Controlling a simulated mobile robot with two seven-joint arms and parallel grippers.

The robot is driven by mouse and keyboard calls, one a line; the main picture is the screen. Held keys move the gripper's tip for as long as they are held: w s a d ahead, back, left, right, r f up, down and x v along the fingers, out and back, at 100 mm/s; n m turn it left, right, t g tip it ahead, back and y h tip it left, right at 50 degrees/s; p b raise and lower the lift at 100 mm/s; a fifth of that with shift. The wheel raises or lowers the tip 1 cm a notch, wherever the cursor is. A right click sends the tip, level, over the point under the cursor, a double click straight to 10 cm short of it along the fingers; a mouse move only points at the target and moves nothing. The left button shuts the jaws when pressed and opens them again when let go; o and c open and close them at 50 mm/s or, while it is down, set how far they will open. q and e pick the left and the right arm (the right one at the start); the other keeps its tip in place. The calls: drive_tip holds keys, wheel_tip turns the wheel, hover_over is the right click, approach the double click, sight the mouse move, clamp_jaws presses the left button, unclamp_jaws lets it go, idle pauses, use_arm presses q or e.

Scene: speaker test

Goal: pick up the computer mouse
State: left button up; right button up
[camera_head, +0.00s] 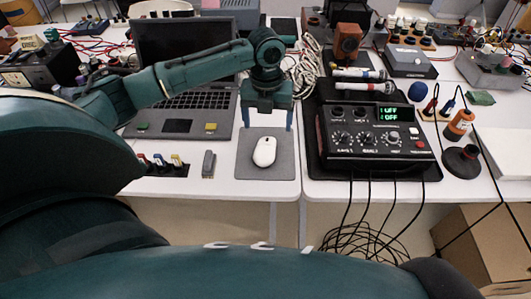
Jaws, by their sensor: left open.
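A white computer mouse (264,152) lies on a grey mouse pad (245,170) near the front edge of the table. My left gripper (267,122) points down just behind the mouse, over the back part of the pad. Its two fingers are spread apart with nothing between them. The fingertips appear close to the pad's far edge; their exact height above it is hard to tell. My right gripper does not show.
An open laptop (180,112) sits behind and left of the pad, under my left arm. A small grey stick (208,163) lies left of the pad. A black device with knobs (375,140) stands to the right, with cables hanging below the table edge.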

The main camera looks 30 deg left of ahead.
sight(264, 151)
use_arm(q)
drive_tip(key=shift+m, duration=0.3)
drive_tip(key=f, duration=1.2)
drive_tip(key=shift+s+a+f, duration=0.15)
drive_tip(key=shift+a+f, duration=0.05)
drive_tip(key=shift+a, duration=0.15)
drive_tip(key=shift+c, duration=0.3)
drive_tip(key=c, duration=1)
